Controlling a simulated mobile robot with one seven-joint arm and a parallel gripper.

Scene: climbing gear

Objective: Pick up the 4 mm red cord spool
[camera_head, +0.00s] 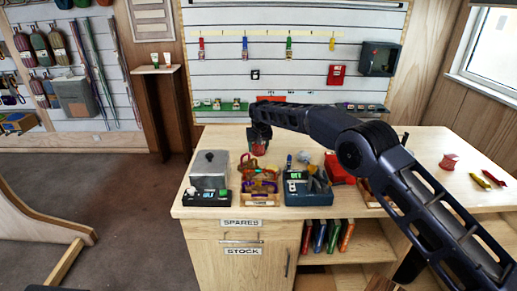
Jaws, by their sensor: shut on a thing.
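My gripper (260,139) is at the back left part of the wooden counter, pointing down. It is shut on a small red spool (259,149), mostly hidden by the fingers. I cannot tell whether the spool touches the counter or hangs just above it. A second red spool (449,161) stands on the right part of the counter, apart from my gripper. Any size label on either spool is too small to read.
On the counter (410,185), a grey lidded box (209,168), a tray of colourful gear (259,186) and a dark blue bin (306,190) stand in front of my gripper. A red item (337,168) lies behind my arm. Red and yellow tools (487,180) lie right.

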